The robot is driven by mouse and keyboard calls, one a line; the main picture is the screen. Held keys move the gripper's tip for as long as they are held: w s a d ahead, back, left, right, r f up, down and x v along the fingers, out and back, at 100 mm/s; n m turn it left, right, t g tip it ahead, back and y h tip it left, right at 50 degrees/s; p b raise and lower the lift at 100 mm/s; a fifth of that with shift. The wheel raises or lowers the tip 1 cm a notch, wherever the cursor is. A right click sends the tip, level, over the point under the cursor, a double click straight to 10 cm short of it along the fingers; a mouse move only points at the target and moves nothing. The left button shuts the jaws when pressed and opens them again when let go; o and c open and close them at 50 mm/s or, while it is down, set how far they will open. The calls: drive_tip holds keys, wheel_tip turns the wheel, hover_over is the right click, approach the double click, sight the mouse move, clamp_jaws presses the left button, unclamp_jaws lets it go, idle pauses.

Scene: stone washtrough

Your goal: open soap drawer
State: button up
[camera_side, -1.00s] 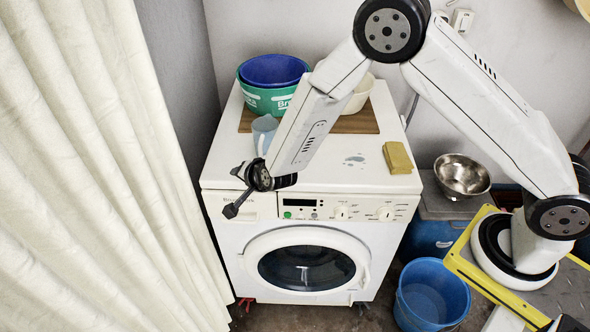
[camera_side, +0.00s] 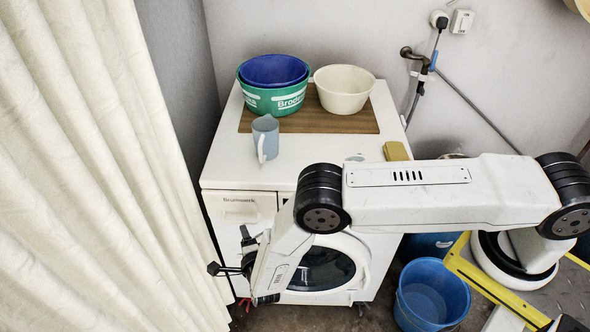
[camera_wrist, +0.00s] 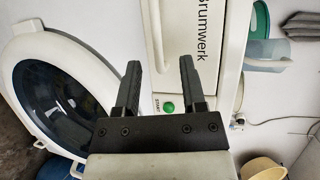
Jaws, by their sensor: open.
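The soap drawer (camera_side: 238,207) is the white panel lettered "Brumwerk" at the top left of the washing machine (camera_side: 225,165); it looks shut, flush with the front. My gripper (camera_side: 229,252) is open and empty, below the drawer and in front of the machine's left side. In the wrist view, the drawer front (camera_wrist: 197,55) lies beyond my open fingers (camera_wrist: 160,66), with a pale curved handle (camera_wrist: 155,35) along its left part. The fingers appear apart from the handle. My arm hides most of the control panel in the side view.
The round door (camera_wrist: 60,95) bulges out at left in the wrist view. A pale curtain (camera_side: 90,170) hangs left of the machine. A blue mug (camera_side: 265,136), basins (camera_side: 343,90) and a yellow sponge (camera_side: 396,151) stand on top. A blue bucket (camera_side: 432,292) stands at right.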

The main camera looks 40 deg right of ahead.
sight(241, 221)
drive_tip(key=shift+s+f, duration=0.25)
drive_tip(key=shift+w+d, duration=0.1)
drive_tip(key=shift+w, duration=0.05)
drive_tip(key=shift+x, duration=3.75)
drive_tip(key=shift+d, duration=0.1)
clamp_jaws()
